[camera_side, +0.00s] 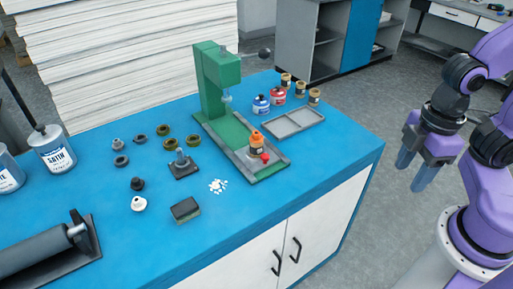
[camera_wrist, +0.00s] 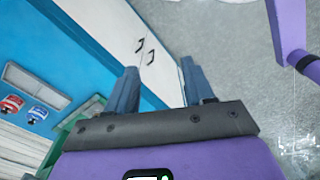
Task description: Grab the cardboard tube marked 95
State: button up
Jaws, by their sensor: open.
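Three small brown tubes stand at the back right of the blue bench in the side view: one at the back (camera_side: 286,81), one in the middle (camera_side: 300,88) and one at the right (camera_side: 314,97). They have dark bands, but their markings are too small to read, so I cannot tell which is 95. My gripper (camera_side: 411,177) is open and empty, off the bench's right end above the floor, well away from the tubes. In the wrist view its two fingers (camera_wrist: 160,80) are apart with nothing between them. No brown tube is clearly visible there.
A grey tray (camera_side: 294,122) lies in front of the tubes. Blue (camera_side: 261,104) and red (camera_side: 278,96) containers stand left of them. Several rings and a roller (camera_side: 38,255) lie left. The bench's front right is clear.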

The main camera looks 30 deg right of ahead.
dwell(0.4)
jog(key=o, duration=0.3)
jog(key=shift+w, duration=0.1)
jog(key=n+t+h, duration=0.8)
jog(key=n+t, duration=0.2)
jog(key=n, duration=0.7)
send_near(259, 142)
jog(key=x, duration=0.7)
jog(key=shift+w+f, duration=0.1)
jog(key=shift+w+a+r+x, duration=0.1)
jog(key=shift+x, duration=1)
jog(key=shift+w+a+r+x, duration=0.1)
jog(key=shift+x, duration=0.95)
jog(key=shift+w+a+x, duration=0.1)
jog(key=shift+x, duration=1)
